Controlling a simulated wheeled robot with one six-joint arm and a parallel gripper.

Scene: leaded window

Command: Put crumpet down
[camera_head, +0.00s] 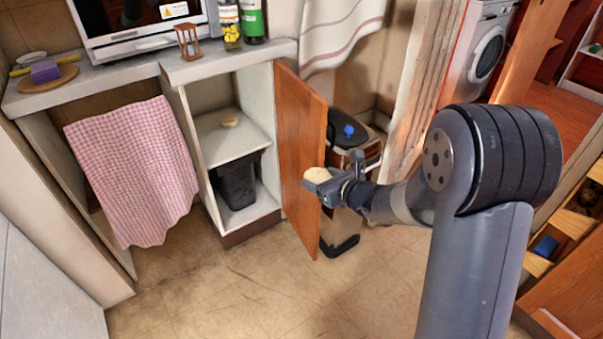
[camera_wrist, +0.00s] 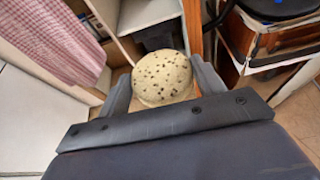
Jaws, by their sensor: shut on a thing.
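The crumpet (camera_head: 317,175) is a pale round thing held in my gripper (camera_head: 328,188). In the wrist view the crumpet (camera_wrist: 161,76) is cream with dark specks on its top, and it sits between the two grey fingers. My gripper is shut on it and holds it in the air, in front of the open orange cabinet door (camera_head: 300,150). The open cabinet (camera_head: 224,143) is left of my gripper.
A dark bin (camera_head: 238,182) stands in the cabinet's lower compartment. The counter (camera_head: 95,78) holds a microwave, an hourglass and bottles. A pink checked towel (camera_head: 130,165) hangs left. The floor (camera_head: 245,290) is clear.

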